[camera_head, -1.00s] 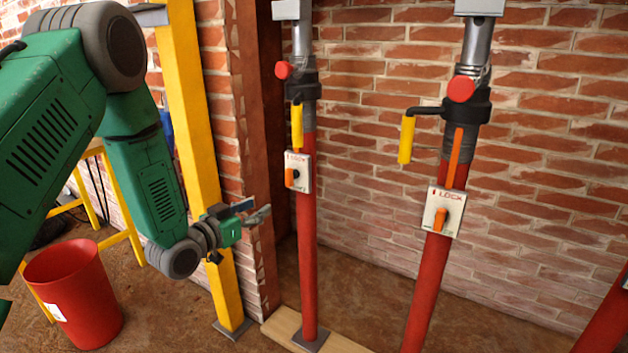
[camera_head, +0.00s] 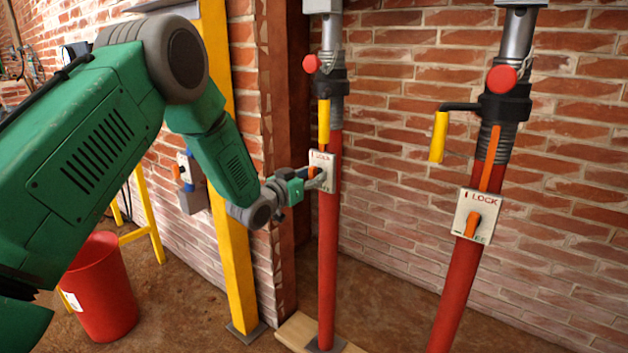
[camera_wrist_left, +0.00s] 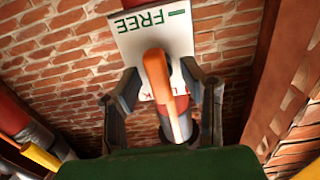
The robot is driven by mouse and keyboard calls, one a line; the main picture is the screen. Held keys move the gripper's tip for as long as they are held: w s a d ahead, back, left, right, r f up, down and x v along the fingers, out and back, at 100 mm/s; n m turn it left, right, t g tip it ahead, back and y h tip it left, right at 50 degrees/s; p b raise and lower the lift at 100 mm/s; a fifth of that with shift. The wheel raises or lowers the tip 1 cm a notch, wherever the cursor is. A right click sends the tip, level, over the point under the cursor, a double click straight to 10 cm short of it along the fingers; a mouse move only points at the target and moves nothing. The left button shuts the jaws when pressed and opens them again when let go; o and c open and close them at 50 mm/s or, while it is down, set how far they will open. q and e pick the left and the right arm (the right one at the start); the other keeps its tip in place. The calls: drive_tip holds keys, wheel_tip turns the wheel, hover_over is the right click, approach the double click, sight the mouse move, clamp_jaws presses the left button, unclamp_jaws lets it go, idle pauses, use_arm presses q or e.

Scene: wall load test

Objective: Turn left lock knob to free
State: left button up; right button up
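The left lock knob (camera_wrist_left: 162,85) is orange and sits on a white plate (camera_wrist_left: 150,32) marked FREE, which appears upside down in the left wrist view. In the head view this plate (camera_head: 328,160) is on the left red prop, and the knob (camera_head: 313,172) is partly hidden by my left gripper (camera_head: 319,179). In the left wrist view my left gripper (camera_wrist_left: 162,82) is open, with one finger on each side of the knob. A gap shows on the left side; contact on the right side is unclear. My right gripper is out of view.
The left red prop (camera_head: 328,265) has a yellow handle (camera_head: 323,122) just above the plate. A second red prop (camera_head: 458,290) with its own lock plate (camera_head: 460,211) stands to the right. A yellow post (camera_head: 232,240) is close beside my left forearm. A red bin (camera_head: 103,290) stands lower left.

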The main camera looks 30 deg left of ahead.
use_arm(q)
drive_tip(key=shift+w+a+f, duration=0.1)
drive_tip(key=shift+w+a, duration=0.15)
drive_tip(key=shift+d, duration=0.15)
drive_tip(key=shift+d, duration=0.2)
clamp_jaws()
